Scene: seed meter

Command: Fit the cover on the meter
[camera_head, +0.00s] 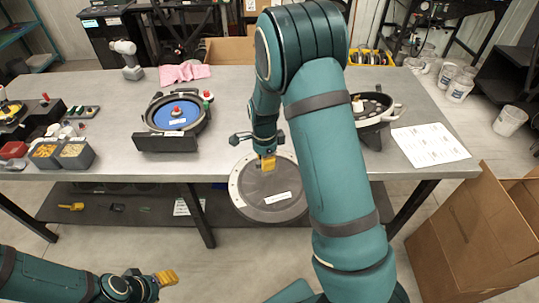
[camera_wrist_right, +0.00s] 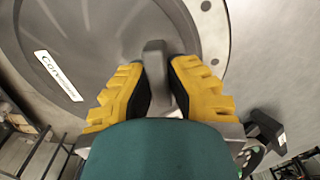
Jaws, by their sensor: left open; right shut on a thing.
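The cover, a round grey disc with a pale rim and a white label (camera_head: 278,198), hangs in front of the table's front edge. My right gripper (camera_head: 267,163) is shut on the cover's central grip; in the right wrist view the yellow fingers pinch this grey grip (camera_wrist_right: 155,62) on the disc's face. A round black unit with a blue disc and red knob (camera_head: 176,116) stands on the table to the left. A second round dark unit (camera_head: 374,104) stands to the right, partly hidden by my right arm. I cannot tell which is the meter. My left gripper (camera_head: 166,278) is open and empty, low at the left.
The grey table (camera_head: 230,95) has free room between the two round units. Grey bins with small parts (camera_head: 76,154) stand at the left end. A pink cloth (camera_head: 184,73) lies at the back, a paper sheet (camera_head: 430,145) at the right. A cardboard box (camera_head: 465,245) stands on the floor.

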